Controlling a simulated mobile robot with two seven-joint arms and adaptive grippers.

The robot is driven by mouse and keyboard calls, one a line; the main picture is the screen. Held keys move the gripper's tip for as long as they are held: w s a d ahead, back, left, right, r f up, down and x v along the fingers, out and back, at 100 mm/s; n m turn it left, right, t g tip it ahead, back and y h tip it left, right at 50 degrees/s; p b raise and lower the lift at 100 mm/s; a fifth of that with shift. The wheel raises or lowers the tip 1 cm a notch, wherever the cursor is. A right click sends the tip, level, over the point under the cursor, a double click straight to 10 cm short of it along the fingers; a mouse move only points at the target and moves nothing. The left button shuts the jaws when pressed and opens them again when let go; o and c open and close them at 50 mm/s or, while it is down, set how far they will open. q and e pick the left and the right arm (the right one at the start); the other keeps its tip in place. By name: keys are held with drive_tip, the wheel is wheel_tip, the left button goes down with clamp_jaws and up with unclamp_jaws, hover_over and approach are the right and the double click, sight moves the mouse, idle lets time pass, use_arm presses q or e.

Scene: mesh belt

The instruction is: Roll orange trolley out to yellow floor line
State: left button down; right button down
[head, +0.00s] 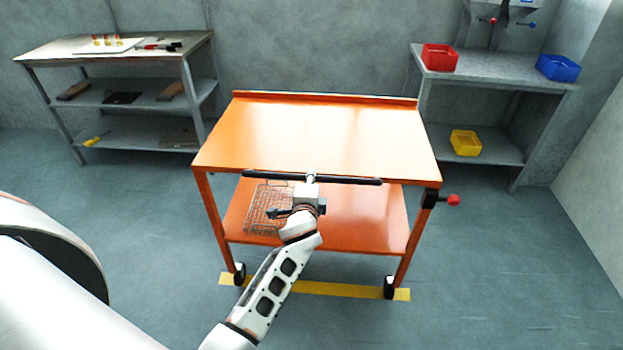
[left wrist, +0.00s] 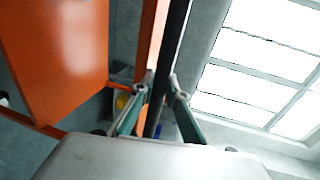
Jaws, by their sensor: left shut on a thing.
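The orange trolley (head: 320,135) stands in front of me, with a flat top, a lower shelf and a black push bar (head: 350,181) along its near side. My left gripper (head: 311,178) is shut on the middle of that bar. In the left wrist view the fingers (left wrist: 160,88) sit on either side of the black bar (left wrist: 176,35). The yellow floor line (head: 340,289) runs under the trolley's near end, with both near wheels standing at it. The far wheels are hidden. My right gripper is not in view.
A wire basket (head: 266,208) lies on the trolley's lower shelf. A red-knobbed lever (head: 452,200) sticks out at its near right corner. A grey workbench (head: 60,52) stands back left, and another bench (head: 490,68) with red and blue bins back right. Floor beside the trolley is clear.

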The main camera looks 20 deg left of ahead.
use_arm(q)
drive_tip(key=shift+f, duration=0.1)
drive_tip(key=c, duration=2)
unclamp_jaws()
drive_tip(key=shift+s, duration=0.1)
drive_tip(key=v, duration=1.2)
drive_tip(key=s+d+f+n+g+h, duration=0.1)
drive_tip(key=s+d+f+n+h, duration=0.1)
drive_tip(key=s+f, duration=0.4)
drive_tip(key=s+d+f+n+g+h, duration=0.1)
drive_tip(key=s+d+f+n+h, duration=0.1)
drive_tip(key=s+f, duration=0.4)
drive_tip(key=s+d+f+n+g+h, duration=0.2)
drive_tip(key=s+d+f+n+h, duration=0.1)
drive_tip(key=s+f, duration=0.4)
drive_tip(key=shift+s+n+h, duration=0.6)
drive_tip(key=shift+s+n, duration=0.7)
drive_tip(key=shift+s, duration=0.05)
